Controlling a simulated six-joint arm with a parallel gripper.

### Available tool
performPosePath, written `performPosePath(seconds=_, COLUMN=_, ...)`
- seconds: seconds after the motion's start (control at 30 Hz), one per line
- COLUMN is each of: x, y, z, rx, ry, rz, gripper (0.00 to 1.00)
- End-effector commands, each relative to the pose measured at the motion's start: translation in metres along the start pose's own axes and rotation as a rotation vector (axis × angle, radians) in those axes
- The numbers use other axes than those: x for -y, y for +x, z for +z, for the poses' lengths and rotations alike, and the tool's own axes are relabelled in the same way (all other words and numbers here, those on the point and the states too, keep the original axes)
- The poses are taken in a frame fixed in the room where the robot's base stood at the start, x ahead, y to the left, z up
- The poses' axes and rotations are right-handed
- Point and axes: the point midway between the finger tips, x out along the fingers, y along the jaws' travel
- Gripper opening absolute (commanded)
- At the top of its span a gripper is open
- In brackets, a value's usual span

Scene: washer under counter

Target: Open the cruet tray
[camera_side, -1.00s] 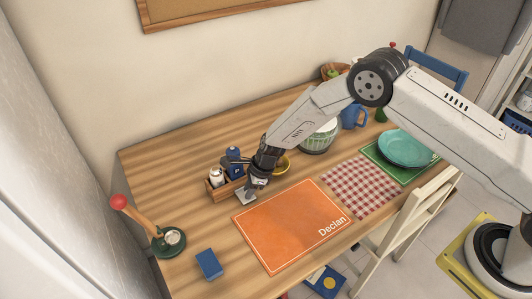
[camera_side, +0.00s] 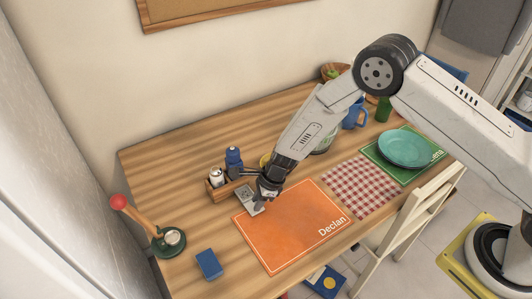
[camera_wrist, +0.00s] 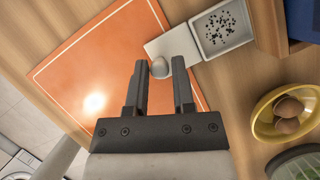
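The cruet tray (camera_side: 216,192) is a wooden box on the table, holding a blue bottle (camera_side: 233,158) and a white shaker (camera_side: 216,176). A grey drawer (camera_side: 246,203) sticks out from its front towards the orange placemat. In the wrist view the drawer (camera_wrist: 222,30) lies open with black specks inside, and its pale front carries a round grey knob (camera_wrist: 160,70). My gripper (camera_side: 265,198) is low over the placemat's upper edge, in front of the drawer. In the wrist view its fingers (camera_wrist: 159,76) are apart, one on each side of the knob, with gaps showing.
The orange placemat (camera_side: 290,229) lies under and before my gripper. A yellow bowl (camera_wrist: 259,112) with brown round things stands near the tray. A blue block (camera_side: 209,264) and a red-topped wooden stick (camera_side: 120,202) by a green dish are at left. Bare table lies behind the tray.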

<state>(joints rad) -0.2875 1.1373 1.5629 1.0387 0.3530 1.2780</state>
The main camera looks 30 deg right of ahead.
Motion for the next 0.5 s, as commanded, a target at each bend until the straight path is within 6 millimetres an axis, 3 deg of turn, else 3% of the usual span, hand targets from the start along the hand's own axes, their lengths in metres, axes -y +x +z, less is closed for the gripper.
performPosePath(seconds=0.03, x=0.0004, y=-0.0003, z=0.0003, rx=0.001, ry=0.000, rz=-0.001, gripper=0.50)
performPosePath(seconds=0.07, x=0.0004, y=-0.0002, z=0.0002, rx=0.001, ry=0.000, rz=-0.001, gripper=0.59)
performPosePath(seconds=0.5, x=0.0003, y=-0.0020, z=-0.0005, rx=0.000, ry=0.002, rz=0.000, gripper=0.60)
